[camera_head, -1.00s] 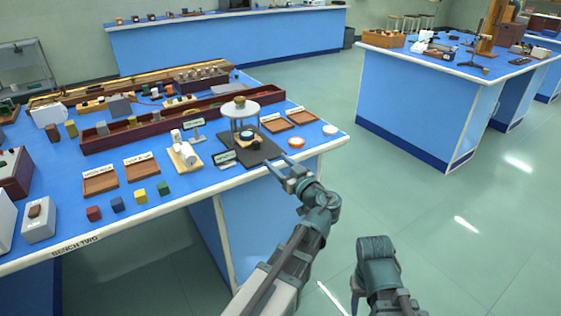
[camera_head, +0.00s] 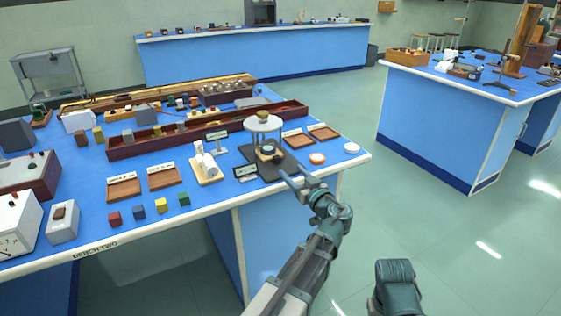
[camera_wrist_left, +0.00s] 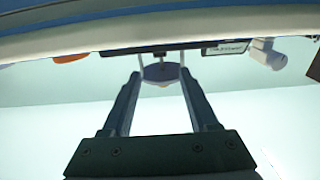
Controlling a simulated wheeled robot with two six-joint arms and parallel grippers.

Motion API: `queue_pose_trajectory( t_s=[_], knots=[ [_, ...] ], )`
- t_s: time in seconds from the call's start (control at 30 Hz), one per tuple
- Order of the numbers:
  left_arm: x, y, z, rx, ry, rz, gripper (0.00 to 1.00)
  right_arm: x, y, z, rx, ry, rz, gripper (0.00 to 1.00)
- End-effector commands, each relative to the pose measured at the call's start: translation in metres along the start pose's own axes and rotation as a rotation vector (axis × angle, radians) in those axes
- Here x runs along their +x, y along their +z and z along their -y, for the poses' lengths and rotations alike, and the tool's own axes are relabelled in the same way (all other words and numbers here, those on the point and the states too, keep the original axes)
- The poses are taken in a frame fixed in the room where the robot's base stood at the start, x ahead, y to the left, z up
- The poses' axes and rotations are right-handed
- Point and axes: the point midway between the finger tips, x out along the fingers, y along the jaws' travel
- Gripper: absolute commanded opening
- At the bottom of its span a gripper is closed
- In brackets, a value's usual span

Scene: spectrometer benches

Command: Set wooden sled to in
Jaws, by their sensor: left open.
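A stand with a round white top (camera_head: 263,123) on thin posts is on a black base plate (camera_head: 253,168) near the bench's right end. Low between its posts is a small pale wooden piece with a dark, white-topped round part (camera_head: 267,151); it looks like the wooden sled, but I cannot tell how far in it sits. My left gripper (camera_head: 289,175) is open and empty at the front bench edge, just in front of the plate. In the left wrist view its fingers (camera_wrist_left: 158,82) point at the stand's round top (camera_wrist_left: 160,73), seen inverted. My right gripper is out of view.
A long dark red trough (camera_head: 205,131) runs behind. The floor to the right is clear.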

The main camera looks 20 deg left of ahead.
Motion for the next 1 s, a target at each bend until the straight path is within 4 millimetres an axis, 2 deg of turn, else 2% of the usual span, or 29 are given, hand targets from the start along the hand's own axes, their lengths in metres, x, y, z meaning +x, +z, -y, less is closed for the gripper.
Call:
queue_pose_trajectory(
  t_s=[0.03, 0.2, 0.4, 0.6, 0.9, 1.0],
  knots=[
    [0.014, 0.0, -0.001, 0.0, -0.005, 0.0, 0.6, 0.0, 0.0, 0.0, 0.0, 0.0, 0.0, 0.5],
    [0.046, 0.0, -0.001, 0.0, -0.004, 0.0, 0.6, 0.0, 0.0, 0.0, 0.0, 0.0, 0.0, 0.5],
    [0.072, 0.0, -0.001, 0.0, -0.001, 0.0, 0.6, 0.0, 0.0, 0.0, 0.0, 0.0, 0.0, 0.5],
    [0.084, 0.0, 0.0, 0.0, -0.001, 0.0, 0.6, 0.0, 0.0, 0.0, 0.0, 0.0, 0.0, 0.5],
    [0.085, 0.0, 0.0, 0.0, 0.0, 0.0, 0.6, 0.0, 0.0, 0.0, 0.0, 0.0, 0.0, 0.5],
    [0.084, 0.0, 0.0, 0.0, 0.0, 0.0, 0.44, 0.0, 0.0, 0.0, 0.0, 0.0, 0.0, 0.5]
  ],
)
